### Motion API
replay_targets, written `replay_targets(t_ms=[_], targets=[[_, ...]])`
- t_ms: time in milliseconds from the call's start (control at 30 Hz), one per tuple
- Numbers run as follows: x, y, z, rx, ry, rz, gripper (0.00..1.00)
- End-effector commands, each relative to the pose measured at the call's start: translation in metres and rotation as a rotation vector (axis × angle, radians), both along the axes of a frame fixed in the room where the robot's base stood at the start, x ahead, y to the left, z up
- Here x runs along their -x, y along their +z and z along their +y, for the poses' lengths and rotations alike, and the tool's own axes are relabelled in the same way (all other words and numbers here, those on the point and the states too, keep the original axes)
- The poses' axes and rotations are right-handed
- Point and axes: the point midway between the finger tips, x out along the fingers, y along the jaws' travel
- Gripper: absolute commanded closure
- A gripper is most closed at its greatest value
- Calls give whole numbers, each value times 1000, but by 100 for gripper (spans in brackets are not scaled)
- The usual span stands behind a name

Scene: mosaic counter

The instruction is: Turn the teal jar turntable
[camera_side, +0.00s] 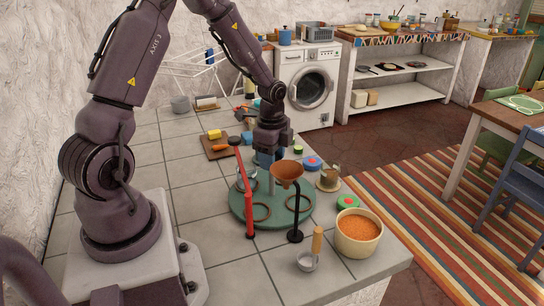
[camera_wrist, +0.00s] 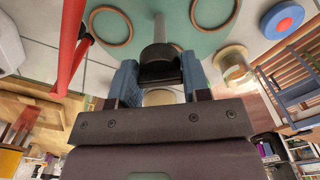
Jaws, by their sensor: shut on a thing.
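The teal turntable (camera_side: 277,224) is a round disc lying on the tiled counter, with tan rings on its top. It also shows in the wrist view (camera_wrist: 195,42). My gripper (camera_side: 267,158) is above the disc, on its far side in the side view. In the wrist view, my gripper (camera_wrist: 160,78) has its blue fingers on either side of a black knob (camera_wrist: 160,58) and is shut on it. The knob is on a grey post that stands up from the disc. The fingers partly hide the knob, and the side view does not show it clearly.
A red upright rod (camera_side: 248,205) and a brown funnel (camera_side: 286,172) on a black stand rise close in front of the disc. A bowl of orange grains (camera_side: 358,232) and a green-red lid (camera_side: 347,201) are at right. The left counter tiles are mostly clear.

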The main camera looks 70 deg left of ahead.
Motion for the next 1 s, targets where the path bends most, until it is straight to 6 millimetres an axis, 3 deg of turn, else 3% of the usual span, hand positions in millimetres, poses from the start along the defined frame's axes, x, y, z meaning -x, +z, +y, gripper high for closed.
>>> replay_targets(t_ms=[1000], targets=[[0,2,0,-1,-506,1,99]])
